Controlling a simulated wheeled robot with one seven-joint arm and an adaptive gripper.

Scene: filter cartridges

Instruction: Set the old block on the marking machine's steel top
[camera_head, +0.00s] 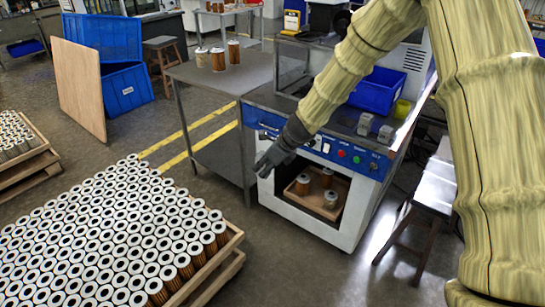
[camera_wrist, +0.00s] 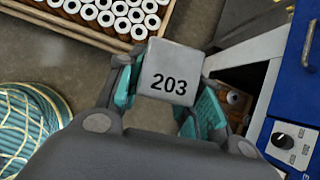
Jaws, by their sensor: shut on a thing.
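My gripper (camera_head: 268,163) is shut on a grey block (camera_wrist: 168,75) marked 203, which sits between the fingertips in the wrist view. In the head view the gripper hangs in front of the marking machine's left front corner, and the block cannot be made out there. The marking machine (camera_head: 300,205) is white with a blue control panel and a steel top (camera_head: 343,118). Two small grey blocks (camera_head: 365,123) (camera_head: 385,133) stand on the top near its front right. My arm hides part of the top.
A blue bin (camera_head: 378,92) and a yellow cup (camera_head: 402,108) stand on the machine's top. A steel table (camera_head: 195,72) with several filters adjoins it at left. A large pallet of filter cartridges (camera_head: 115,230) fills the lower left. A stool (camera_head: 437,180) stands at right.

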